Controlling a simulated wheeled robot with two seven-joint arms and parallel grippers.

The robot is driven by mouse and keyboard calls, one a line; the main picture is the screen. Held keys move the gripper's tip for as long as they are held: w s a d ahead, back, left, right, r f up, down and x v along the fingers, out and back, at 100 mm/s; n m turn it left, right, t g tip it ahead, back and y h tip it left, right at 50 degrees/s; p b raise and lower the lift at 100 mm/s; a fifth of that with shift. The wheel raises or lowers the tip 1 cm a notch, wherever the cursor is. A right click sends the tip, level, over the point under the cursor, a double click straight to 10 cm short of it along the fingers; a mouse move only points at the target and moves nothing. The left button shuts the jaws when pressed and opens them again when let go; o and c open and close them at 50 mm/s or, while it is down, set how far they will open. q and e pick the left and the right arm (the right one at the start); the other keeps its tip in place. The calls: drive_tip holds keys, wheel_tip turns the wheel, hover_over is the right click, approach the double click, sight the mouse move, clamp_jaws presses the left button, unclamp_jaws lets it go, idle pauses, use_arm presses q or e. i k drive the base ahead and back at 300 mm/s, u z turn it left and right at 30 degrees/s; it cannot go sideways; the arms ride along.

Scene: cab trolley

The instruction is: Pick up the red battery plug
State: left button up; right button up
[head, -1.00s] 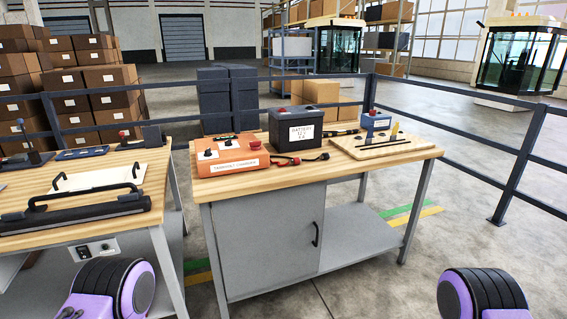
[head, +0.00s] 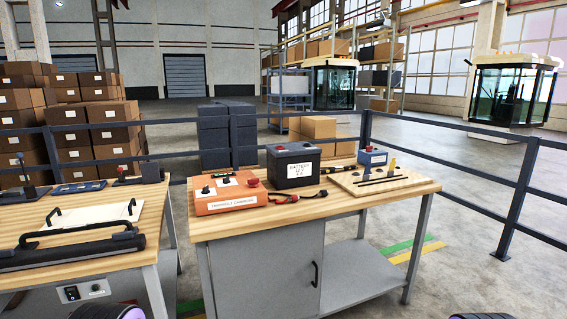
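A small dark plug with a touch of red (head: 318,194) lies on the right wooden workbench (head: 345,207), in front of the black battery (head: 293,168). A short cable seems to run from it toward the orange box (head: 228,199). It is too small to tell its exact shape. The battery has a white label on its front. The orange box stands left of it and has a red mushroom button (head: 253,182) on top. Neither gripper shows. Only small purple and black parts of my arms show at the bottom edge.
A left bench holds a black bar handle (head: 75,246) and a white plate. A dark railing (head: 450,136) runs behind. The front strip of the right bench is clear.

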sight(293, 197)
drive_tip(key=u, duration=0.4)
drive_tip(key=i, duration=1.4)
drive_tip(key=u, duration=0.2)
